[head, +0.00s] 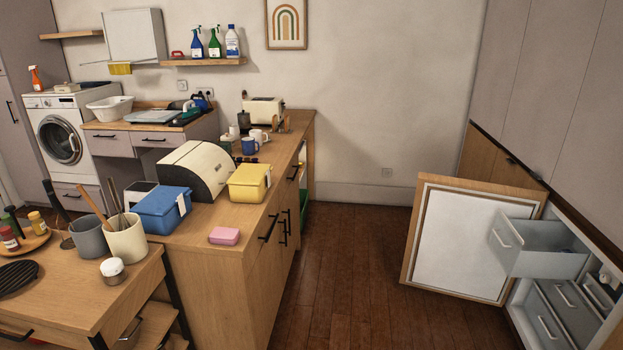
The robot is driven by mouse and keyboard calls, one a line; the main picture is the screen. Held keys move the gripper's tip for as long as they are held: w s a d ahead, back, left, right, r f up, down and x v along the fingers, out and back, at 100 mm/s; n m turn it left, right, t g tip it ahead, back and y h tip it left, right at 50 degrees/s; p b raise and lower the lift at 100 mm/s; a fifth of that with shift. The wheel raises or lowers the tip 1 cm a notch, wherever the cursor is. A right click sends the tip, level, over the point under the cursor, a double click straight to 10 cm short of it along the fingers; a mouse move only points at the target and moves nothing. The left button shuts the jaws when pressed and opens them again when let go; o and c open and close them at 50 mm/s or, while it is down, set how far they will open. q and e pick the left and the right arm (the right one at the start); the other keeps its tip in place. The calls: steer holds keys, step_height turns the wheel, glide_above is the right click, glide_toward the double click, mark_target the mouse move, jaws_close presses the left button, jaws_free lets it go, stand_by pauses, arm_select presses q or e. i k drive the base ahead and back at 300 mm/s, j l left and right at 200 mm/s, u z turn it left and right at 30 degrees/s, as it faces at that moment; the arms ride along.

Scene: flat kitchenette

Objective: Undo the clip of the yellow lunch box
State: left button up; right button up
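The yellow lunch box (249,184) stands upright on the wooden counter (215,215), close to the counter's right edge. Its lid is on. A pale clip (268,178) shows on its right side; it is too small to tell whether it is fastened. Neither of my grippers is in the head view.
A cream bread bin (198,170) is directly left of the yellow box. Mugs (249,145) are behind.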

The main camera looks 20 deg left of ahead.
mark_target(238, 193)
steer(key=u, duration=0.85)
steer(key=i+z, duration=0.3)
steer(key=i, duration=0.6)
steer(key=i+j+z, duration=0.1)
steer(key=i+z, duration=0.2)
steer(key=i, duration=0.55)
